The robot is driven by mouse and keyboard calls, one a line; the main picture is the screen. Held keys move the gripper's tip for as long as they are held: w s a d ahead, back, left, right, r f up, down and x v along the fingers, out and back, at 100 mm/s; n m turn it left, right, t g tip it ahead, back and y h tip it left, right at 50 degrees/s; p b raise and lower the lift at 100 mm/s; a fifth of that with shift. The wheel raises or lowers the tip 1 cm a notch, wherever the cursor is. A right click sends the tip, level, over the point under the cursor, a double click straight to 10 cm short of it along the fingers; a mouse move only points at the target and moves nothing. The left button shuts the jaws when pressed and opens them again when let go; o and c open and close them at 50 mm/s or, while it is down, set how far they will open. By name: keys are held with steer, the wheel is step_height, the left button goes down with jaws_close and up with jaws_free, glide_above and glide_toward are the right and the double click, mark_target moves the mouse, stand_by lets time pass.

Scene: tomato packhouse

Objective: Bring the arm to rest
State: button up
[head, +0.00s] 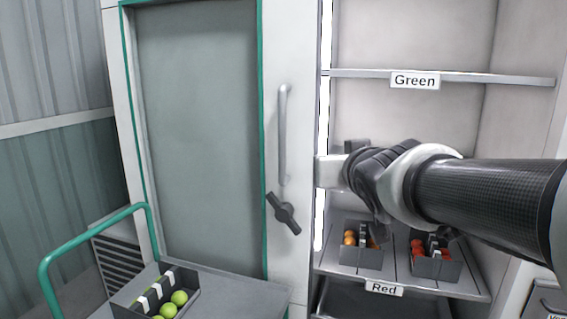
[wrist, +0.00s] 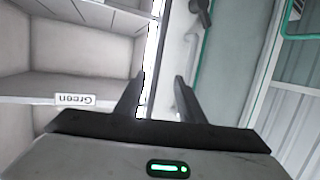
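My arm reaches in from the right edge of the head view, across the front of the open cabinet. Its end is between the shelf labelled Green (head: 460,76) and the shelf labelled Red (head: 468,290). In the wrist view my gripper (wrist: 161,78) shows two dark fingers standing apart with nothing between them. The fingers point toward the cabinet's edge and the door handle (wrist: 188,60), which lies beyond them. The head view does not show the fingertips clearly.
Grey crates of orange (head: 361,259) and red tomatoes (head: 436,267) stand on the Red shelf below my arm. A glazed green-trimmed door (head: 200,140) with a handle (head: 284,130) is left. A green-railed cart (head: 225,284) holds a crate of green tomatoes (head: 125,299). The Green shelf looks empty.

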steer(key=s+d+f+m+g, duration=0.15)
steer(key=s+f+g, duration=0.35)
steer(key=s+f, duration=0.55)
steer(key=s+d+f+n+g, duration=0.15)
steer(key=s+f+g, duration=0.4)
steer(key=s, duration=0.85)
step_height(320, 180, up, 14)
steer(key=m+t+p, duration=0.1)
steer(key=p, duration=1.4)
steer(key=shift+w+r+h+p, duration=0.2)
steer(key=shift+h+p, duration=0.2)
steer(key=shift+d+f, duration=0.1)
